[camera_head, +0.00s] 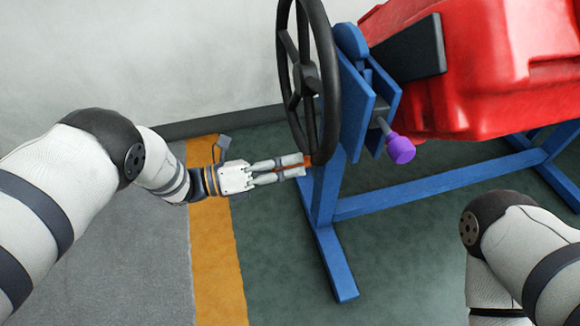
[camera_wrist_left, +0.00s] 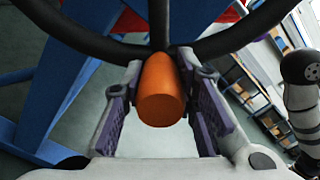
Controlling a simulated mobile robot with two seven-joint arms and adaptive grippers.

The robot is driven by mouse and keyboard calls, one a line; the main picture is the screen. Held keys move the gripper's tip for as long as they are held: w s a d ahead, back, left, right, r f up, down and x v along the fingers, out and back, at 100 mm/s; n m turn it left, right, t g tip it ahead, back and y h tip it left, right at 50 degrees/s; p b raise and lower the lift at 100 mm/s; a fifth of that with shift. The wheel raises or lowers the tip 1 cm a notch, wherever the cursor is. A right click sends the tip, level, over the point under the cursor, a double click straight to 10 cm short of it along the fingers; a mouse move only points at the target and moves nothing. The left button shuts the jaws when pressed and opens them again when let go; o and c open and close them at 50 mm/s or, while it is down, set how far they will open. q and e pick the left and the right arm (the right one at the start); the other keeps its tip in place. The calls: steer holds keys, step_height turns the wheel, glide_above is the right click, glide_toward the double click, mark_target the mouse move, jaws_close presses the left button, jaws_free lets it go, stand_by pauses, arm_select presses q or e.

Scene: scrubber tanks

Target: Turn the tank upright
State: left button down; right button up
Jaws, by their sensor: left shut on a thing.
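The red tank (camera_head: 490,60) hangs tilted in a blue stand (camera_head: 325,215) at the upper right of the head view; its top is cut off. A black handwheel (camera_head: 328,90) stands at the stand's left side, with an orange handle (camera_wrist_left: 160,95) at the bottom of its rim. My left gripper (camera_head: 298,166) is shut on the orange handle, which lies between its finger pads in the left wrist view. A purple knob (camera_head: 400,149) sticks out from the stand, right of the wheel. My right arm shows at the lower right; its gripper is out of view.
The stand's blue foot (camera_head: 335,262) and crossbar (camera_head: 440,188) lie low on the green floor (camera_head: 400,255). A yellow floor stripe (camera_head: 212,240) and a white wall (camera_head: 150,50) are at the left. Shelves with boxes (camera_wrist_left: 250,95) show at right in the left wrist view.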

arm_select(q)
steer(key=w+a+f+m+b, duration=0.1)
steer(key=w+f+m+b, duration=0.1)
steer(key=w+m+b, duration=0.2)
steer(key=w+a+f+m+b, duration=0.2)
steer(key=w+m+b, duration=0.2)
steer(key=w+b, duration=0.1)
steer(key=shift+w+a, duration=0.3)
steer(key=shift+w, duration=0.5)
arm_select(e)
step_height(320, 180, down, 8)
steer(key=s+g, duration=0.1)
steer(key=s, duration=0.1)
steer(key=shift+s+a, duration=0.15)
steer(key=shift+s, duration=0.15)
arm_select(q)
steer(key=shift+w+r, duration=0.1)
steer(key=c, duration=1.5)
jaws_free()
steer(key=shift+c, duration=0.2)
steer(key=shift+o, duration=1.3)
